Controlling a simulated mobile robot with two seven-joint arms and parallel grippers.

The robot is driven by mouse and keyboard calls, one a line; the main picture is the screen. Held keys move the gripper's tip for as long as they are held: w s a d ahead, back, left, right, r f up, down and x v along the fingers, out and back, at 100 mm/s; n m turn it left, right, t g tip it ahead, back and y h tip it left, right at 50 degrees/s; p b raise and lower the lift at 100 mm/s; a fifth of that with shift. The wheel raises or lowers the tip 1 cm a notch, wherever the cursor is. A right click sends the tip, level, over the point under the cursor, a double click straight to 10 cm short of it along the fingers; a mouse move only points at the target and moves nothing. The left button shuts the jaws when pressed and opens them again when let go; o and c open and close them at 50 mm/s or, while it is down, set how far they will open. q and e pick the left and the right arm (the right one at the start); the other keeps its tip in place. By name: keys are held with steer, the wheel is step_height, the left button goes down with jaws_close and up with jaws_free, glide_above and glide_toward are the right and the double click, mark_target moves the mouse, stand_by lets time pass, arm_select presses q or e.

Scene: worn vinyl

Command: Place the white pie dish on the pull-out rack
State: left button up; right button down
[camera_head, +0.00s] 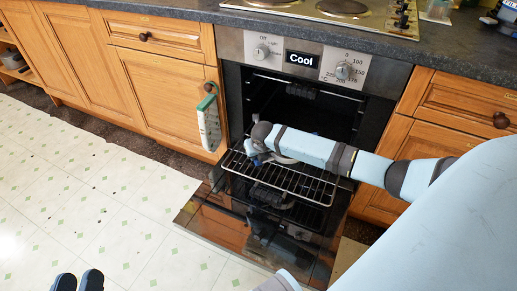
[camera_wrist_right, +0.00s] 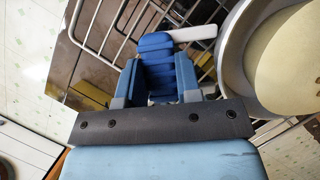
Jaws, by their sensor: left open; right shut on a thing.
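The white pie dish shows as a broad pale round rim (camera_wrist_right: 233,60) at the right of the right wrist view, close to the camera. In the head view my right forearm and wrist mostly hide it. My right gripper (camera_wrist_right: 160,45) is shut, with a white edge piece at its blue fingers. In the head view this gripper (camera_head: 255,156) is low over the left part of the pull-out rack (camera_head: 313,188). I cannot tell whether the dish touches the rack. My left gripper (camera_head: 78,281) is open and empty at the bottom left, over the floor.
The oven door (camera_head: 215,222) is folded down below the rack. A towel or mitt (camera_head: 209,124) hangs on the cabinet left of the oven. The counter (camera_head: 450,58) and hob are above. The right half of the rack looks bare, and the floor at left is clear.

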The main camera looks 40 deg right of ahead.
step_height(320, 180, down, 3)
steer(key=shift+f+b, duration=0.1)
steer(key=shift+b, duration=0.5)
arm_select(q)
step_height(320, 180, down, 2)
steer(key=shift+f+g, duration=0.1)
steer(key=shift+g, duration=0.3)
arm_select(e)
steer(key=c, duration=0.8)
jaws_free()
